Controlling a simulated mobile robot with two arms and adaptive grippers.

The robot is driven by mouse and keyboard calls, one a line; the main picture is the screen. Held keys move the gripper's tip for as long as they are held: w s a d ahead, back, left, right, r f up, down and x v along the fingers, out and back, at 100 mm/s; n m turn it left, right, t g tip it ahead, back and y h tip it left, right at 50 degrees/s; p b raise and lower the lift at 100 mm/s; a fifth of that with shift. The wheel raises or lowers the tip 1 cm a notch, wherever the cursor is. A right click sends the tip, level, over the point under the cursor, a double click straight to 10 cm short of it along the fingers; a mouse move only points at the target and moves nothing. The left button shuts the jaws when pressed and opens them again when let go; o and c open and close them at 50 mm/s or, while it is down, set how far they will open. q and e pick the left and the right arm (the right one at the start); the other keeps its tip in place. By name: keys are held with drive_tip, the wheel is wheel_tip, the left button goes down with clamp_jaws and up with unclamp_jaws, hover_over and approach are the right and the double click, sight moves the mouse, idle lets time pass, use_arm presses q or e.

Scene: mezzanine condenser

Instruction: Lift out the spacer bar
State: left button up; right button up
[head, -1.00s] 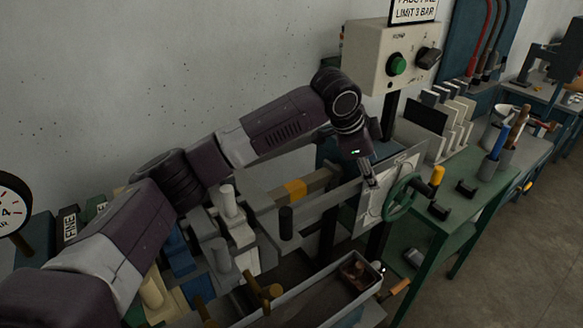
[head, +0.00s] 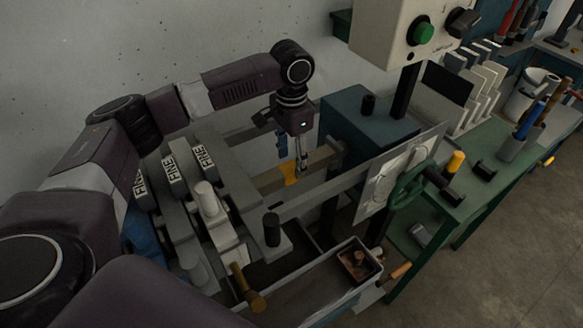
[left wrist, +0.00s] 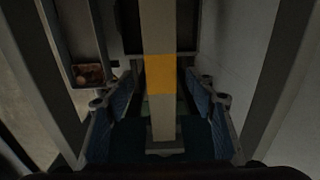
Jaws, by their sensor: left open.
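The spacer bar (head: 270,184), a beige-grey bar with a yellow band, lies between the grey rails of the press in the head view. It also runs up the middle of the left wrist view (left wrist: 160,120), with its yellow band above centre. My left gripper (head: 293,160) points down over the bar near the yellow band. It is open and empty, with one blue-padded finger on each side of the bar in the left wrist view (left wrist: 160,112). I cannot tell whether the fingertips reach below the bar's top. My right gripper is not in view.
Grey blocks marked FINE (head: 203,160) stand left of the bar. A plate with a green handwheel (head: 410,185) stands to its right. A tray (head: 318,288) with a small bin (head: 358,262) lies in front. A control box (head: 395,35) stands behind, right.

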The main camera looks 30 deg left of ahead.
sight(291, 166)
use_arm(q)
drive_tip(key=shift+a+f+p, duration=0.15)
drive_tip(key=shift+f+p, duration=0.2)
drive_tip(key=shift+f, duration=1.5)
clamp_jaws()
drive_tip(key=shift+w+r, duration=0.1)
